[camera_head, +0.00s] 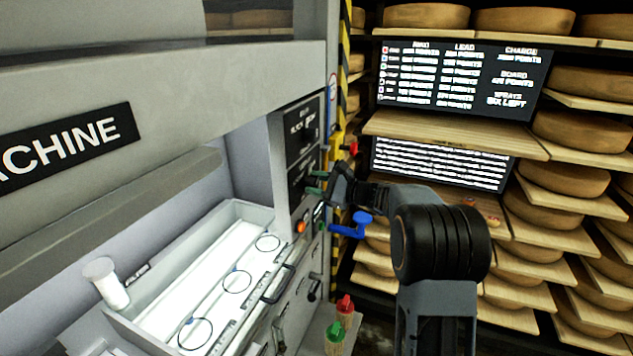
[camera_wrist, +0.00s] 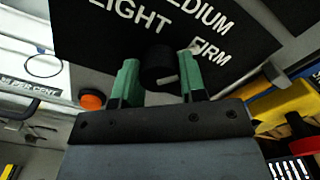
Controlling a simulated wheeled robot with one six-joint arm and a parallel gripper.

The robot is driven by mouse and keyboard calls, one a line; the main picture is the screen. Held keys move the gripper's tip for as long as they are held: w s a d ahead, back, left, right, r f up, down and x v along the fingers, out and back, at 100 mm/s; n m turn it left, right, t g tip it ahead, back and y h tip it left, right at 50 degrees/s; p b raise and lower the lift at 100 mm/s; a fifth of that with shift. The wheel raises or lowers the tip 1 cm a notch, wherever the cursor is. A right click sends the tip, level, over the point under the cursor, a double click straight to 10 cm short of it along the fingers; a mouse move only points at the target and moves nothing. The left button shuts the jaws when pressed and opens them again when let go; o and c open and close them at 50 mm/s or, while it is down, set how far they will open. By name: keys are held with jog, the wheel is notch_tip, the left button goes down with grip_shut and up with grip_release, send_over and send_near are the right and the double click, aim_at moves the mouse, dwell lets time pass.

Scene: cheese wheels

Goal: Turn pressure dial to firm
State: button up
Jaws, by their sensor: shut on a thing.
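The pressure dial is a round black knob (camera_wrist: 158,66) on a black panel with white words LIGHT, MEDIUM and FIRM around it. FIRM stands to the right of the knob in the wrist view, LIGHT to the upper left. A short pale mark shows low on the knob; I cannot tell surely which word it points to. My gripper (camera_wrist: 160,78) has green fingers, one on each side of the knob, shut on it. In the head view my gripper (camera_head: 317,182) reaches the machine's side panel (camera_head: 301,182), and its fingers mostly hide the dial.
An orange button (camera_wrist: 92,100) sits left of my gripper in the wrist view. A blue lever (camera_head: 352,226) sticks out below my arm, and another dial (camera_head: 305,135) is above. Red and green bottles (camera_head: 345,309) stand below. Cheese shelves (camera_head: 570,180) fill the right.

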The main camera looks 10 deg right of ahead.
jog(key=shift+f+m, duration=0.1)
jog(key=shift+m, duration=0.5)
jog(key=o, duration=0.9)
jog(key=b+v, duration=0.3)
jog(key=v, duration=1.1)
